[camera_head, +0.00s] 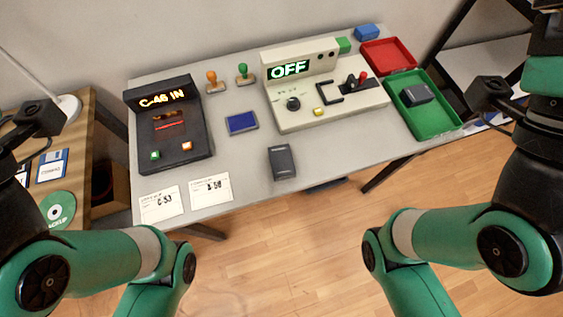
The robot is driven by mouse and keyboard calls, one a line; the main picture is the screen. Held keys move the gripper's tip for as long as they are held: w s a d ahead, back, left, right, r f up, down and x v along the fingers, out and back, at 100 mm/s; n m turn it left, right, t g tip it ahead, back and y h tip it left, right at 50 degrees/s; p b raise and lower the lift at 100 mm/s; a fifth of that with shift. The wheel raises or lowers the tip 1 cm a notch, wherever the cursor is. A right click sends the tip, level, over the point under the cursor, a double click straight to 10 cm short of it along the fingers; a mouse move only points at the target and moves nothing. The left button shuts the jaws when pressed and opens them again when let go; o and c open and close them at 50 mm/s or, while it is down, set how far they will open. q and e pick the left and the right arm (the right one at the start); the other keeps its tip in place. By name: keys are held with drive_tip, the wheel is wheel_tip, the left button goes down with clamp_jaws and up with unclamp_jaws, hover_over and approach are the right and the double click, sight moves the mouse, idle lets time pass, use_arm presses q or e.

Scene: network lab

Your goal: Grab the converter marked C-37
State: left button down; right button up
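No marking C-37 is readable on anything in view. A dark grey box-shaped unit (282,161) lies at the front middle of the table, with no legible marking. A similar dark unit (416,95) lies in the green tray (447,128) at the right; its marking cannot be read either. A black console (172,150) at the left of the table has a lit display reading "C-46 IN". Both my arms are at the sides of the picture, short of the table. The fingers of my left and right grippers do not show.
A beige console (290,122) displays "OFF" and has a red-knobbed lever. A red tray (388,55), blue pad (241,123), two stamps (243,74) and two paper cards (162,204) are on the table (250,190). A wooden desk (80,160) holds disks. The table's front middle is mostly clear.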

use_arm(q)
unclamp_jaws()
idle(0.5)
